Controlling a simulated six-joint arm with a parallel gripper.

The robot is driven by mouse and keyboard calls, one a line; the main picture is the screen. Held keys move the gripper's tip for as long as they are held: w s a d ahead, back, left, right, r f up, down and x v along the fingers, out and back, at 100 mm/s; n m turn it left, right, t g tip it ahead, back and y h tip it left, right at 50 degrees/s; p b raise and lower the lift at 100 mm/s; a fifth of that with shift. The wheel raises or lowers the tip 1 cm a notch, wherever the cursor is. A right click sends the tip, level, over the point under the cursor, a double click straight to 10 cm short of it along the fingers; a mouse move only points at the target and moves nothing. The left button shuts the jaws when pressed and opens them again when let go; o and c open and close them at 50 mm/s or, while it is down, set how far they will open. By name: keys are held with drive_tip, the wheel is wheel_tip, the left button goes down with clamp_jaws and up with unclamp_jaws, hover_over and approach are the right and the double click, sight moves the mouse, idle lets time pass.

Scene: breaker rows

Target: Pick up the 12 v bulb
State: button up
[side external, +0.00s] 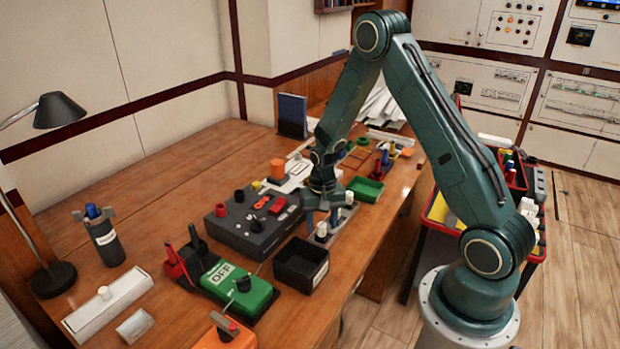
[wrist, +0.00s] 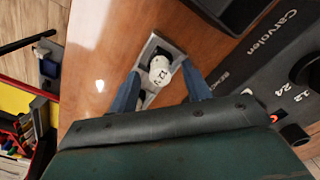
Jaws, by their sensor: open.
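The 12 v bulb (wrist: 160,72) is white and rounded, with a "12" marking visible on its top in the wrist view. It sits in a light grey holder (wrist: 152,47) on the wooden table. My gripper (wrist: 160,77) is open, with one blue finger on each side of the bulb and a visible space beside it. In the side external view my gripper (side external: 322,212) points down over the holder (side external: 343,221), and a white bulb (side external: 322,229) shows just below it. Part of a second pale piece shows lower in the holder, mostly hidden by my gripper.
A dark control box (side external: 252,222) marked "Carvolen" stands left of the holder. A black open bin (side external: 301,265) is in front, and a green tray (side external: 364,190) lies behind. A green "OFF" switch box (side external: 238,287) is farther left. Bare table lies by the near edge.

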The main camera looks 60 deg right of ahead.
drive_tip(key=shift+f, duration=0.8)
drive_tip(key=shift+c, duration=0.5)
clamp_jaws()
